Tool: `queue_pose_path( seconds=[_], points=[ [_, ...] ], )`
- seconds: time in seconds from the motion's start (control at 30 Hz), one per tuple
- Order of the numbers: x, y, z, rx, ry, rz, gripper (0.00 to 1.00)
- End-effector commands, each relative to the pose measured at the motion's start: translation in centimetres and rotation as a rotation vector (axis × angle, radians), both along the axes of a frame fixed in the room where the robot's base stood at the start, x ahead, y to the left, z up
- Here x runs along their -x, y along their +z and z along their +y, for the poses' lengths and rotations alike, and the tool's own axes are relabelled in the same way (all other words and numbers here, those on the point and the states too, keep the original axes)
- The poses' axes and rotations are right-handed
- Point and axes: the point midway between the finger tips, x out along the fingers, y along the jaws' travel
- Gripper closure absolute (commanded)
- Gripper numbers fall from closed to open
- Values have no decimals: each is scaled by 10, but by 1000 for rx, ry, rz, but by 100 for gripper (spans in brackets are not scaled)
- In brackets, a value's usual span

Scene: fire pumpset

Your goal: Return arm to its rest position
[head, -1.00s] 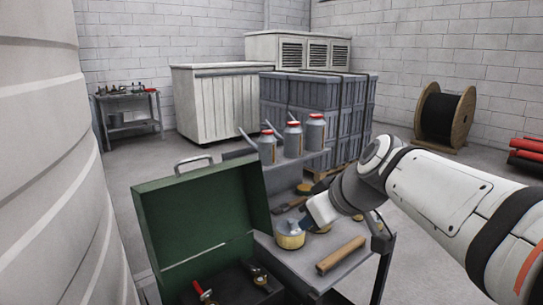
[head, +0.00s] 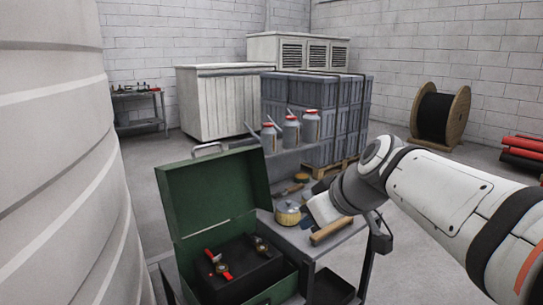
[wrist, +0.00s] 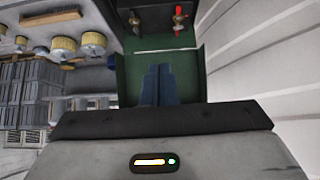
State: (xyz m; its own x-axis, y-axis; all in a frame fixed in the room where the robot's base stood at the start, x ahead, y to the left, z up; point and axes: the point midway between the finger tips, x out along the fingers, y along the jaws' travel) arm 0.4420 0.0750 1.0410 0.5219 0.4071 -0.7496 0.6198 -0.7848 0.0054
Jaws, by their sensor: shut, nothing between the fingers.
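My arm reaches in from the right side of the head view, bent, with the wrist turned down. My gripper (wrist: 158,72) is shut and empty; its two blue fingers lie together in the wrist view. In the head view my gripper (head: 320,208) shows only partly, in front of the cart (head: 345,238) and close to a wooden-handled tool (head: 338,226) in the picture. Whether it touches anything there I cannot tell. In the wrist view the green toolbox (wrist: 130,80) lies behind the fingers.
The open green toolbox (head: 215,195) holds a black tray (head: 240,272) with red-handled valves. A brass-coloured round part (head: 288,214) and several red-capped cans (head: 291,130) are on the cart. A large ribbed tank (head: 55,160) stands close at left.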

Motion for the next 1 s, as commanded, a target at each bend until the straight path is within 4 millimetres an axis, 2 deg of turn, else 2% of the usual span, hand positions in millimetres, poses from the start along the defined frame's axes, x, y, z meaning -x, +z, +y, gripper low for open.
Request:
queue_pose_path(
  seconds=[0.47, 0.67, 0.83, 1.0],
  points=[
    [43, -5, -20, 33, -194, 204, 100],
    [76, -5, -37, 73, -348, 327, 100],
    [114, -6, -59, 128, -524, 432, 100],
    [135, -11, -72, 161, -630, 475, 100]
  ],
)
